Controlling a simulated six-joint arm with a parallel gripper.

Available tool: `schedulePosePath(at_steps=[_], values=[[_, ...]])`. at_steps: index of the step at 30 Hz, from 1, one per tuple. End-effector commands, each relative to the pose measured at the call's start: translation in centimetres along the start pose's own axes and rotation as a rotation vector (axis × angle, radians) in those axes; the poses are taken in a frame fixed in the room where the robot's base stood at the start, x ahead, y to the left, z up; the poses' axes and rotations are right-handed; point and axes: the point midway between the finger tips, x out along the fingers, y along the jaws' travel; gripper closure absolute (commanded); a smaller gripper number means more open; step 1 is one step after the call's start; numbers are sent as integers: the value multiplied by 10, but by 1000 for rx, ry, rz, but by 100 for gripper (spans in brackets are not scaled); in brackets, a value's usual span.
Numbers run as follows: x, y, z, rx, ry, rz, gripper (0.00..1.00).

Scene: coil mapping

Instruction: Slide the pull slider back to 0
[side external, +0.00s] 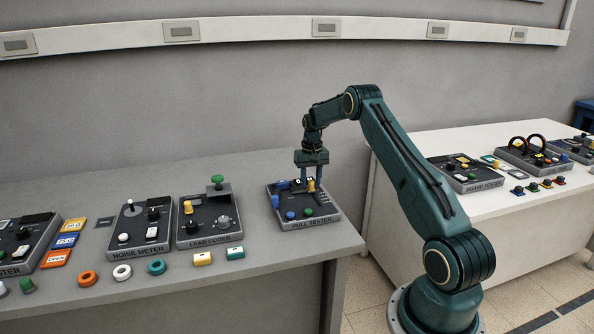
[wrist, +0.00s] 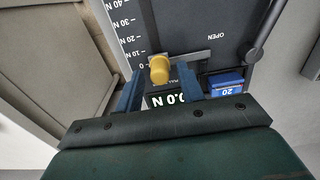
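The pull slider is a yellow knob (wrist: 159,70) in a dark slot on the pull tester (side external: 302,225). In the wrist view it sits about level with the 0 mark of the printed N scale (wrist: 123,31). The display (wrist: 172,100) appears upside down and seems to read 0.0 N, partly covered by my gripper. My gripper (wrist: 160,76) points down over the tester, with one blue finger on each side of the knob and a visible gap to each. It is open. In the side view the yellow knob (side external: 311,186) shows just below my gripper (side external: 312,174).
A blue block marked 20 (wrist: 227,84) lies right of my gripper in the wrist view, with a grey lever (wrist: 262,38) above it.

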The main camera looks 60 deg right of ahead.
Motion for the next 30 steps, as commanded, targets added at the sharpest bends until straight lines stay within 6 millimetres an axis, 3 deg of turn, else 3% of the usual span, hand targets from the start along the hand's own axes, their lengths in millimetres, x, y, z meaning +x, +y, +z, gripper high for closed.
schedulePosePath(at_steps=[8,30], values=[[-2,0,0,0,-1,0,62],[-43,0,0,0,-1,0,62]])
